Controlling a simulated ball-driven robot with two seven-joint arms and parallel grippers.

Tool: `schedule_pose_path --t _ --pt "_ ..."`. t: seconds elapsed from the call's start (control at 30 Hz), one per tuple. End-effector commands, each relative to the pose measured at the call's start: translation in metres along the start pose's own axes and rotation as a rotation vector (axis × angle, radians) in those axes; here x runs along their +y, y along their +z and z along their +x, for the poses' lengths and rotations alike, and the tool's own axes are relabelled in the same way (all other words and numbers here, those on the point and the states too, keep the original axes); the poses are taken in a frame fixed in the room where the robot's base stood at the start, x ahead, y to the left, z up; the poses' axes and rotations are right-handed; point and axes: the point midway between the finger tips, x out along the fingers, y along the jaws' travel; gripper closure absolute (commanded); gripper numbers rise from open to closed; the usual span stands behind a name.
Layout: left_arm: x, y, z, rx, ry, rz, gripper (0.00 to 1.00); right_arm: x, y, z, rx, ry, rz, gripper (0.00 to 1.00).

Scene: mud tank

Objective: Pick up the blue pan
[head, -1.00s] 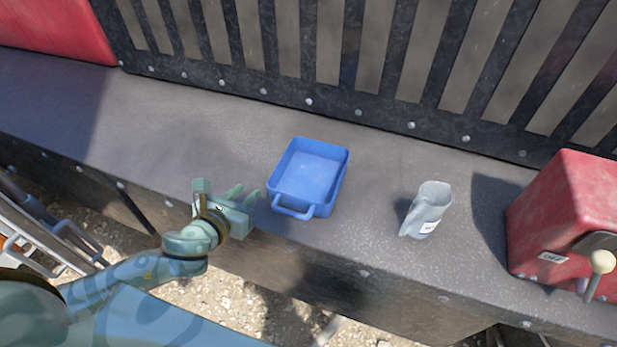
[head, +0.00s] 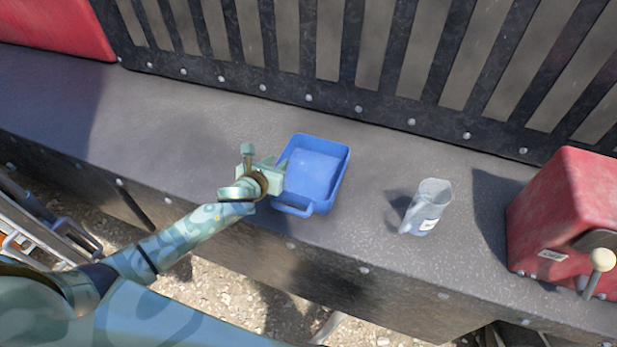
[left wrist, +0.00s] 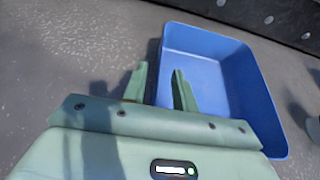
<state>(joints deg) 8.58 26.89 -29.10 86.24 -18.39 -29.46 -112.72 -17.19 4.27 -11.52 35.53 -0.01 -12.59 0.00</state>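The blue pan (head: 318,168) is a rectangular tray with a loop handle at its near end. It sits flat on the grey ledge in the head view and looks empty. My left gripper (head: 273,164) is at the pan's left side. In the left wrist view the pan (left wrist: 225,85) fills the right side. The left gripper's fingers (left wrist: 160,85) are apart there, one on each side of the pan's near side wall as seen from above. I cannot tell whether they touch it. My right gripper is not in view.
A grey translucent jug (head: 430,207) stands on the ledge (head: 160,125) to the right of the pan. A red box with a lever (head: 570,215) is at the far right. A dark slatted grille (head: 330,50) runs behind. The ledge left of the pan is clear.

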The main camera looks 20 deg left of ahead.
Motion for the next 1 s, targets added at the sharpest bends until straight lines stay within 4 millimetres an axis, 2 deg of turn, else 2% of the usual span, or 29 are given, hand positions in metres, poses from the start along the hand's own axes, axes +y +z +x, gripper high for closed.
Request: schedule_pose_path --t 0.17,0.27,0.73,0.9,1.0 --pt "0.000 0.000 0.000 0.000 0.000 0.000 0.72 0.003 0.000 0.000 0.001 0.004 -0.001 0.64" --pt "0.000 0.000 0.000 0.000 0.000 0.000 1.00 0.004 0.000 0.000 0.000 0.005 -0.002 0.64" --pt "0.000 0.005 -0.002 -0.002 0.000 0.002 1.00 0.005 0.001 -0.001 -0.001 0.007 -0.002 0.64" --pt "0.001 0.031 -0.012 -0.007 0.000 0.005 1.00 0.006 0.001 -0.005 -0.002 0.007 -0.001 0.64" --pt "-0.017 0.049 -0.032 -0.005 -0.006 -0.001 1.00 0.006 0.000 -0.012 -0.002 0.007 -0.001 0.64"
